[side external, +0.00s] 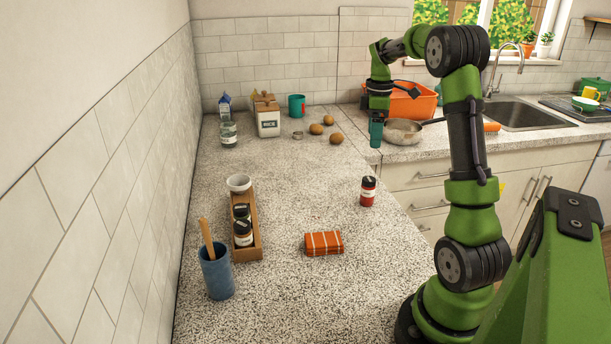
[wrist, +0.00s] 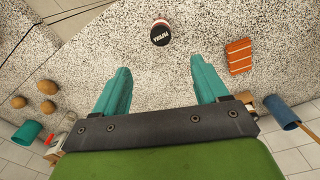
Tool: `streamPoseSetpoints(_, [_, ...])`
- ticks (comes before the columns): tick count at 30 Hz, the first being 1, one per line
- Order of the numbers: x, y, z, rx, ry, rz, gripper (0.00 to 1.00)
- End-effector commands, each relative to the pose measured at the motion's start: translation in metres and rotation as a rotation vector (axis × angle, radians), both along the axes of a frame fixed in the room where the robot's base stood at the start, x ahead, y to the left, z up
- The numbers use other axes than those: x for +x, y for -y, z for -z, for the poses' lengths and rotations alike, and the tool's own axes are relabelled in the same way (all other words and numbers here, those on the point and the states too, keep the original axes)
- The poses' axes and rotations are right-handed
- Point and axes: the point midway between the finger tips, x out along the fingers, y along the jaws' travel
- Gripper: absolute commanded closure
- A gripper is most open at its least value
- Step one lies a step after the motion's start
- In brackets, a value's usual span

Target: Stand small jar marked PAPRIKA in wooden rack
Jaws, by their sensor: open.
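A small red jar with a black cap (side external: 367,191) stands upright on the counter, right of centre. In the wrist view the jar (wrist: 161,33) shows from above, beyond my fingertips, with lettering too small to read surely. The wooden rack (side external: 258,240) is at the left of the counter. Two dark-lidded jars (side external: 243,234) stand in its front part; a white bowl (side external: 239,184) is at its far end, and I cannot tell whether it rests in the rack. My gripper (side external: 376,135) is above the counter's far right edge, behind the red jar. Its teal fingers (wrist: 160,86) are apart and empty.
An orange striped packet (side external: 324,243) lies between rack and jar. A blue cup with a wooden utensil (side external: 216,272) stands before the rack. Several brown round items (side external: 316,129) and a RICE container (side external: 267,117) are at the back.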

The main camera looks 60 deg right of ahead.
Motion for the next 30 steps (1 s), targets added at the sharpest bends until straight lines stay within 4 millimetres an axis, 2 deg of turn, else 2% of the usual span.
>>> streamPoseSetpoints(5, [-0.001, -0.003, 0.008, 0.014, -0.008, -0.083, 0.27])
streamPoseSetpoints(19, [-0.001, -0.003, 0.101, 0.014, -0.008, -0.085, 0.27])
streamPoseSetpoints(26, [-0.001, -0.003, 0.119, 0.012, -0.006, -0.084, 0.27])
streamPoseSetpoints(30, [-0.001, -0.001, 0.137, 0.015, -0.008, -0.082, 0.27])
